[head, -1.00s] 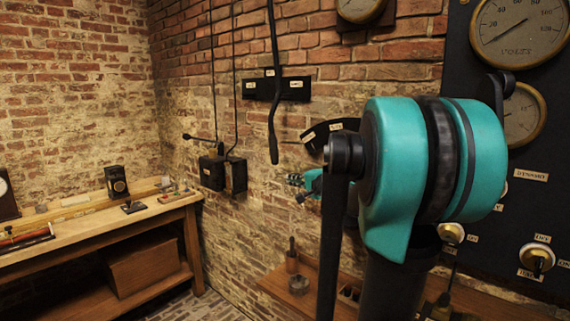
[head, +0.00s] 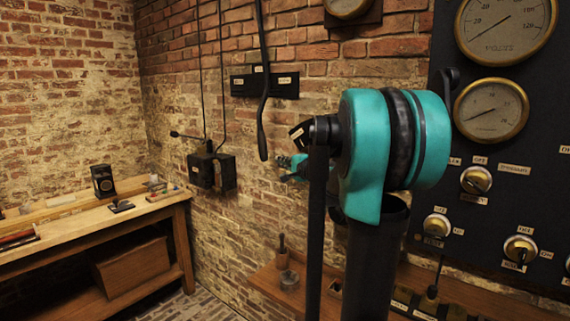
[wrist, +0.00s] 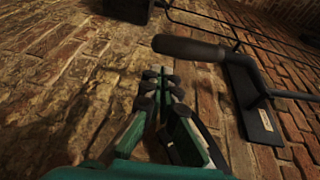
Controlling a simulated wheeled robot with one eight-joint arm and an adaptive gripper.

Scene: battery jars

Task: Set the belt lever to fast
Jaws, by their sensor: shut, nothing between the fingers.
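The belt lever (head: 262,130) is a long black bar with a thicker handle at its lower end. It hangs in front of a black plate (head: 240,88) on the brick wall, near the plate's middle. The plate's small pale labels are too small to read. My gripper (head: 284,162) is teal with black fingertips, to the right of and slightly below the handle's end, apart from it. In the wrist view the lever's dark handle (wrist: 190,47) lies above and right of my gripper (wrist: 160,84), whose fingers are shut and empty. The plate (wrist: 256,108) also shows there.
A black switch box (head: 212,171) with a side rod is on the wall left of the lever. A wooden shelf (head: 262,280) with small items is below. A dark gauge panel (head: 500,200) with knobs stands at right, and a workbench (head: 110,225) at left.

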